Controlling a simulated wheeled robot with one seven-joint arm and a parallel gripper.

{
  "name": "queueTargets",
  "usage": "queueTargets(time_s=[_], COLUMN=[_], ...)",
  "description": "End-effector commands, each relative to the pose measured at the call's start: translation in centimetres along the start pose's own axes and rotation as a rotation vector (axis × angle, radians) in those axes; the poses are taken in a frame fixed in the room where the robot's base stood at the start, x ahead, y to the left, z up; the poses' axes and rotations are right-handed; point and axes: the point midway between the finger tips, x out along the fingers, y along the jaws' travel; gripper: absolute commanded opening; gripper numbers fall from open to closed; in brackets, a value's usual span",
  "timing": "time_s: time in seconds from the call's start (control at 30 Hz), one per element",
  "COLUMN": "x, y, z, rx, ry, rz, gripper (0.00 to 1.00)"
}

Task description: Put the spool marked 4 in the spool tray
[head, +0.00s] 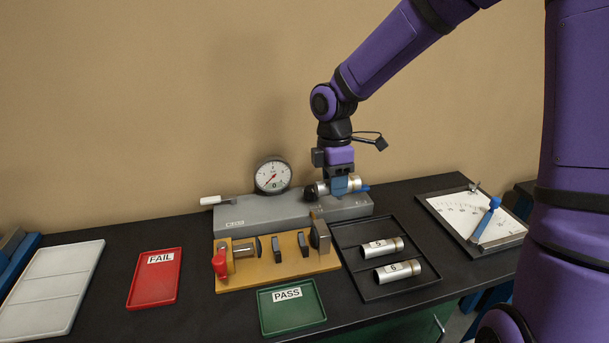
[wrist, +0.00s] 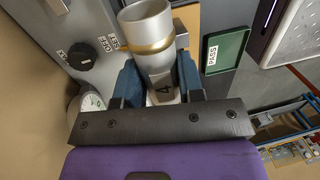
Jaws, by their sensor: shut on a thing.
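My gripper (head: 339,187) has its blue fingers shut on a silver spool (head: 355,183), above or at the right part of the grey gauge base; I cannot tell if the spool touches it. In the wrist view, the spool (wrist: 148,28) sits between my gripper's fingers (wrist: 160,80) and bears a 4, with a tan band around it. A black tray (head: 362,229) lies right of the wooden fixture. Spools marked 5 (head: 381,249) and 6 (head: 399,271) lie in it on their sides, with bare floor behind them.
The grey base (head: 265,214) carries a dial gauge (head: 272,176). A wooden fixture (head: 262,277) with a red clamp stands in front. A red FAIL tray (head: 155,285), a green PASS tray (head: 292,312) and a pale tray (head: 50,287) lie nearby. A scale plate (head: 455,214) lies far right.

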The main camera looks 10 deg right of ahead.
Motion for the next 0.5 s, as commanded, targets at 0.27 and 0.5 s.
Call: queueTargets(time_s=[0.27,0.5], x=[4.0,5.3], y=[0.3,0.1], z=[7.1,9.0], rx=[-0.004,-0.011], ry=[0.011,0.016], rz=[-0.005,-0.002], gripper=[0.08,0.08])
